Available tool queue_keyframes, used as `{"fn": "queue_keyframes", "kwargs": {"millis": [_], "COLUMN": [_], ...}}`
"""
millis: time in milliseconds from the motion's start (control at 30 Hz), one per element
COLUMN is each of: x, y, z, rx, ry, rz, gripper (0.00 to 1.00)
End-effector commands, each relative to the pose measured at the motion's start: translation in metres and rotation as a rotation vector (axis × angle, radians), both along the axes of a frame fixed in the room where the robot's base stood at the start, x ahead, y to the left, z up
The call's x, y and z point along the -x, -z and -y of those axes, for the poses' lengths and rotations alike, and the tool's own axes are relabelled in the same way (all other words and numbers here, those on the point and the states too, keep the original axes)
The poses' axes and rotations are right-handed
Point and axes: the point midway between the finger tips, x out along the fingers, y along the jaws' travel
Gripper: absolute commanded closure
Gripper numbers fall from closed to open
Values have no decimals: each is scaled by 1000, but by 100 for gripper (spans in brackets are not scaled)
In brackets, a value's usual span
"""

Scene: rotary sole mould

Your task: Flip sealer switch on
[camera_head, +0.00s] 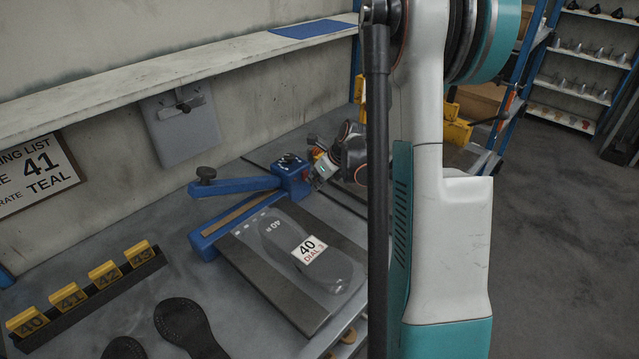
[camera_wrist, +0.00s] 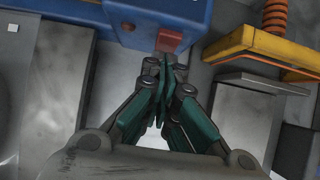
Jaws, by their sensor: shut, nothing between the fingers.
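The sealer is a blue machine with a long lever arm and a blue end housing (camera_head: 290,176) on the bench in the head view. In the wrist view its blue housing (camera_wrist: 185,14) fills the top, with a red switch (camera_wrist: 169,40) on its near face. My gripper (camera_wrist: 167,62) is shut and empty, its fingertips right at the lower part of the switch. They partly cover it, and I cannot tell whether they touch it or which way it is tilted. In the head view my gripper (camera_head: 319,180) is beside the housing's right side; the switch does not show there.
A sole sheet in a bag (camera_head: 300,245) labelled 40 lies on the plate in front of the sealer. A yellow part with an orange spring (camera_wrist: 272,45) stands close to my gripper's right. A rack of numbered yellow blocks (camera_head: 90,290) and dark soles (camera_head: 188,325) lie left.

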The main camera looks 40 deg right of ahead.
Motion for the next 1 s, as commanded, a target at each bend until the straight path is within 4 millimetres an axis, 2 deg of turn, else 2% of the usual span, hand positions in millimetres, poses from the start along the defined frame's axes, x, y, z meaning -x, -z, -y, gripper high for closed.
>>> {"fn": "queue_keyframes", "kwargs": {"millis": [233,367,700,1000], "x": [-1,-8,-7,-7], "y": [1,10,5,-8], "z": [0,-1,-1,-1], "rx": [0,1,0,0], "ry": [0,-1,0,0], "rz": [0,0,0,2], "gripper": [100,100,100,100]}}
